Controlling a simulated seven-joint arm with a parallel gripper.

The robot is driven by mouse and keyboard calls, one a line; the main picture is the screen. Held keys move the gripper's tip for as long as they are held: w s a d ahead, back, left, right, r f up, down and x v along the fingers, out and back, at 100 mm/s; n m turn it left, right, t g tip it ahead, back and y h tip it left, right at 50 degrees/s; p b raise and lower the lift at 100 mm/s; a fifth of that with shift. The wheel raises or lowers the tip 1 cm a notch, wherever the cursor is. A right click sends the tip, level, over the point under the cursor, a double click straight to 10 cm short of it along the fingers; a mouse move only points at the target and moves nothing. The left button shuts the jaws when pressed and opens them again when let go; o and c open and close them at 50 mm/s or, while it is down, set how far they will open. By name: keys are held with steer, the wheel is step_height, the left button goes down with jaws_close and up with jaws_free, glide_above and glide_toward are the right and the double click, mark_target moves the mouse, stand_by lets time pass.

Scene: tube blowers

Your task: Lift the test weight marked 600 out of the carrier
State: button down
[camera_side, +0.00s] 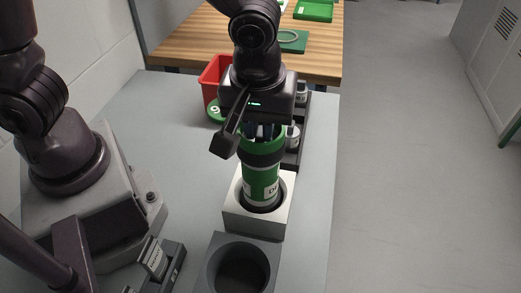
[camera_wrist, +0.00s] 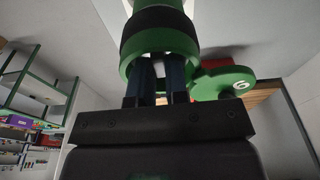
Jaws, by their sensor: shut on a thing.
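The green carrier (camera_side: 261,181) with a dark band stands upright in the round hole of a silver block (camera_side: 237,215) in the side view. My gripper (camera_side: 263,132) is right above it, its blue fingers reaching into the carrier's open top. In the wrist view, the carrier's green rim (camera_wrist: 133,67) surrounds the fingers (camera_wrist: 160,76). They are shut on a pale piece between them, which looks like the test weight (camera_wrist: 158,63). Most of it is hidden inside the carrier, and no 600 marking can be read.
A dark rack (camera_side: 294,155) with small items stands at right. A grey block with a round hole (camera_side: 213,252) is in front.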

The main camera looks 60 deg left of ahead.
steer(key=shift+r, duration=0.15)
step_height(320, 180, up, 18)
stand_by(0.7)
step_height(320, 180, up, 11)
stand_by(1.5)
